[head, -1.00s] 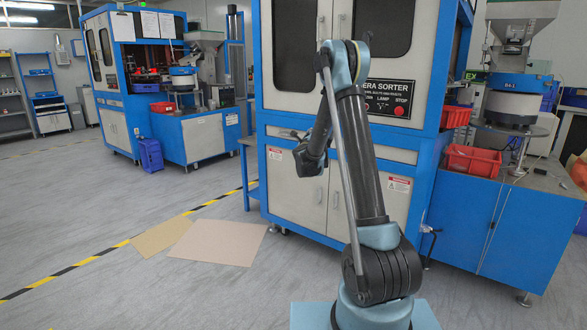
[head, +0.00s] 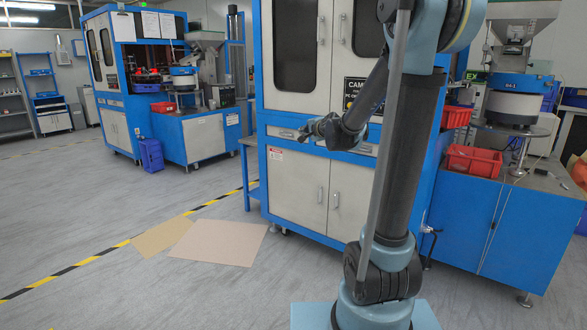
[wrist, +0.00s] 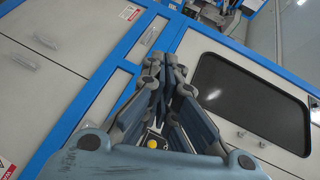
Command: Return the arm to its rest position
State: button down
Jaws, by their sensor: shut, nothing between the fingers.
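My gripper (head: 304,131) is in front of the large blue and white camera sorter (head: 335,195) in the head view, pointing left at about the height of the cabinet's middle band. My upper arm stands nearly upright at the right of the cabinet, with the elbow at the top edge of the picture. The forearm slopes down and left from the elbow. In the wrist view my gripper (wrist: 163,68) has its fingers drawn together, with nothing between them. Behind it are the sorter's pale panels and a dark window (wrist: 250,95).
A side bench (head: 505,225) with a red bin (head: 473,160) and a feeder (head: 513,95) stands to the right. A second sorter (head: 115,90) is at the back left. Flat boards (head: 220,243) lie on the floor. The floor at the left is open.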

jog(key=s+d+f+n+g+h, duration=0.1)
jog(key=s+d+f+n+g, duration=0.3)
jog(key=s, duration=1.1)
jog(key=s+d+f+n+g+h, duration=0.2)
jog(key=s+d+f+n+g, duration=0.2)
jog(key=s+f, duration=0.6)
jog(key=s+d+f+n+g+h, duration=0.2)
jog(key=s+f, duration=0.5)
jog(key=s, duration=1.3)
jog(key=d+n+g, duration=0.1)
jog(key=d+n, duration=0.1)
jog(key=d, duration=0.1)
jog(key=shift+d+f+g, duration=0.25)
jog(key=shift+d+g, duration=0.15)
